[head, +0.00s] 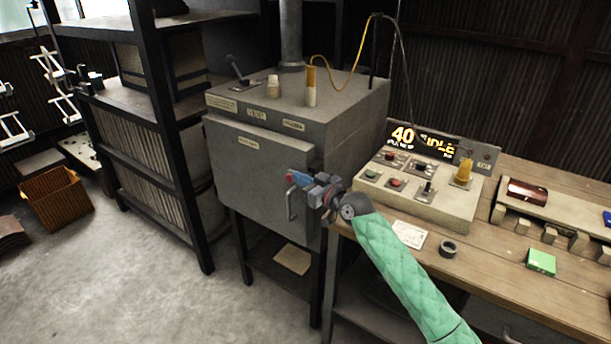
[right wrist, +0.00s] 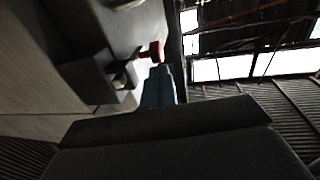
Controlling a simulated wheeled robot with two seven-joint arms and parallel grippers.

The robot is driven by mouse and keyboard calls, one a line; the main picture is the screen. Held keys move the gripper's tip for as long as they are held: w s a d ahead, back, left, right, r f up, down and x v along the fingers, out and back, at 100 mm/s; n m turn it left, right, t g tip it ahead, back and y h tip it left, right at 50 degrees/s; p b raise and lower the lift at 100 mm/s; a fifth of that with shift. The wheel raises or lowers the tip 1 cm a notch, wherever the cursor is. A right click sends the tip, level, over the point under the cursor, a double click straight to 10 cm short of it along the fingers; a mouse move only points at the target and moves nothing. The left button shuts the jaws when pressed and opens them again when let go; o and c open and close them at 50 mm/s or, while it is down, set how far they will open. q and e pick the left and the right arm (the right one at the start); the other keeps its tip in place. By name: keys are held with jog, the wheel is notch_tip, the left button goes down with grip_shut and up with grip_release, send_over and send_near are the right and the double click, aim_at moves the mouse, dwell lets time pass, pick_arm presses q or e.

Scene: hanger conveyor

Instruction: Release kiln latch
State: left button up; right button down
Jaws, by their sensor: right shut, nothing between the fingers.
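The grey kiln (head: 235,160) stands in the middle of the head view with its front door closed. A vertical bar handle (head: 291,205) is on the door's right side. My right gripper (head: 297,178) is shut and empty at the door's right edge, just above the handle. In the right wrist view its blue fingertips (right wrist: 158,84) are close to a small red-tipped part (right wrist: 154,50), probably the latch, on a dark bracket (right wrist: 105,80). I cannot tell if they touch. In the head view the gripper mostly hides this part. My left gripper is not in view.
A lever (head: 236,70) and a yellow-handled tool (head: 311,85) are on the kiln top. A control panel (head: 440,200) reading 40 and IDLE stands on the wooden bench (head: 500,270) at right. A dark shelf rack (head: 165,150) stands at left. The floor in front is clear.

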aim_at(290, 174)
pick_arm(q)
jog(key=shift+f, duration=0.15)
